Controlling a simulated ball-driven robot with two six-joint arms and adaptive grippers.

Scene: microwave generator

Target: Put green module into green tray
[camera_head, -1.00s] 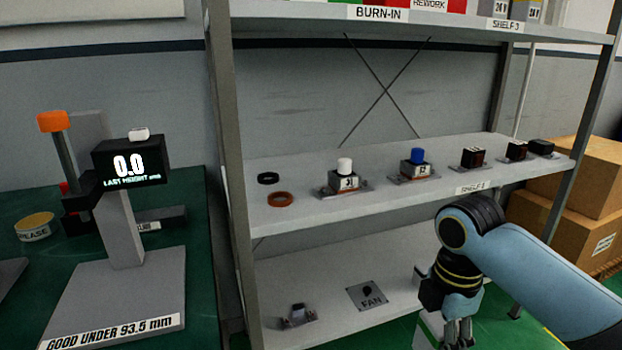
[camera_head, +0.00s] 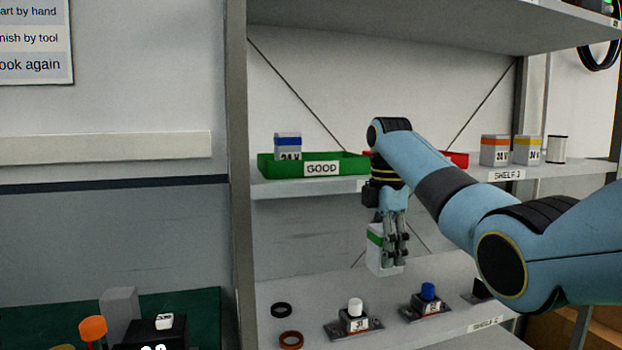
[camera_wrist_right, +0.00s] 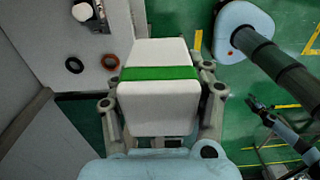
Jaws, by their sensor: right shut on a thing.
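The green module (camera_head: 376,238) is a white block with a green band, upright in my right gripper (camera_head: 391,250). My right gripper is shut on it and holds it in front of the shelf, below and right of the green tray. In the right wrist view the module (camera_wrist_right: 158,105) sits between the fingers. The green tray (camera_head: 272,166), labelled GOOD, stands on the upper shelf with a blue-banded module (camera_head: 288,146) in it. In the right wrist view, a small, distant gripper (camera_wrist_right: 262,106) at the right seems to be my left one.
A red tray (camera_head: 458,159) is partly hidden behind my right arm. Modules with orange (camera_head: 495,150) and yellow (camera_head: 527,150) bands stand to its right. The shelf below carries rings and fixtures with a white (camera_head: 355,307) and a blue knob (camera_head: 428,291). A shelf post (camera_head: 237,150) stands left of the tray.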

